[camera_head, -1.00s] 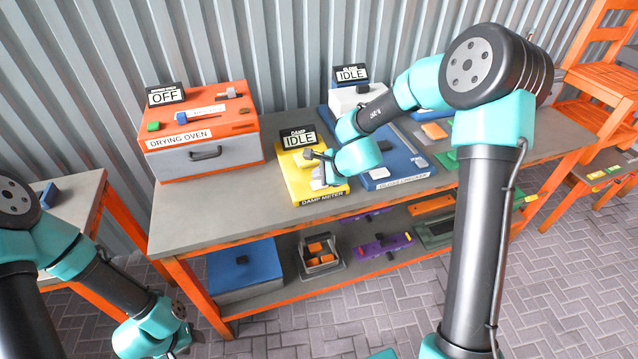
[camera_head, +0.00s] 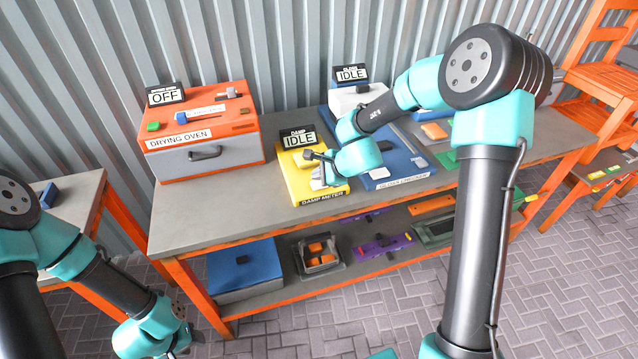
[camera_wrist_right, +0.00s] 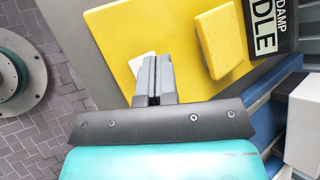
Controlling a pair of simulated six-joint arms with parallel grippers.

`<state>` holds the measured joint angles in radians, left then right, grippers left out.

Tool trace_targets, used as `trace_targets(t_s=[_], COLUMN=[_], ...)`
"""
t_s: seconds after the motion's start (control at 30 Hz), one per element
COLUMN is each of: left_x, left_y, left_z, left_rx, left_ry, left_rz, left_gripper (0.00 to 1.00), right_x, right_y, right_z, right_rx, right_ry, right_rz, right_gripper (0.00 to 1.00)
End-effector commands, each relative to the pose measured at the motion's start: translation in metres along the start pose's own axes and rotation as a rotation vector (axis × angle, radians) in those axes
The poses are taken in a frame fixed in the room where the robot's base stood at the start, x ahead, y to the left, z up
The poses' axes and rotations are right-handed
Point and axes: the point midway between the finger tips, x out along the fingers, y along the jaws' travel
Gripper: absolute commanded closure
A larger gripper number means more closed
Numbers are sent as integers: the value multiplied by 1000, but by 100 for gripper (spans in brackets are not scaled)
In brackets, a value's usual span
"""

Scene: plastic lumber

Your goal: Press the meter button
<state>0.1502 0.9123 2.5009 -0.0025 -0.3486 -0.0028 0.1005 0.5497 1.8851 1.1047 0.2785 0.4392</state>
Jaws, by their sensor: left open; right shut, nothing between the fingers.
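The damp meter (camera_head: 303,180) is a yellow box at the front of the bench, with a display (camera_head: 298,138) reading IDLE. My right gripper (camera_head: 320,172) is over its top, shut and empty. In the right wrist view, the shut grey fingers (camera_wrist_right: 153,78) point at the yellow top (camera_wrist_right: 120,35), beside and partly over a small white patch (camera_wrist_right: 141,64). A raised yellow block (camera_wrist_right: 222,40) stands to their right. I cannot tell whether the fingers touch the meter, and no button shows clearly. My left gripper (camera_head: 187,343) is low at the bottom left, open, away from the bench.
The orange drying oven (camera_head: 201,130), display OFF, stands left of the meter. The blue gloss checker (camera_head: 400,172), display IDLE, is close on the right. Bare bench top (camera_head: 215,215) lies in front of the oven. A lower shelf holds a blue box (camera_head: 243,268) and tools.

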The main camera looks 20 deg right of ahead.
Motion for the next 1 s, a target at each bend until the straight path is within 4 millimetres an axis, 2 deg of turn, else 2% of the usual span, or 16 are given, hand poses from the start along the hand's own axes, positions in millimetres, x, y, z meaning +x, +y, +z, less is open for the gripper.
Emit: trace_targets(t_s=[1.0], left_x=[0], left_y=[0], left_z=[0], left_rx=[0], left_ry=[0], left_rz=[0], left_gripper=[57], right_x=[7], right_y=[5], right_z=[-6], right_rx=[0], right_ry=[0], right_rz=[1], right_gripper=[100])
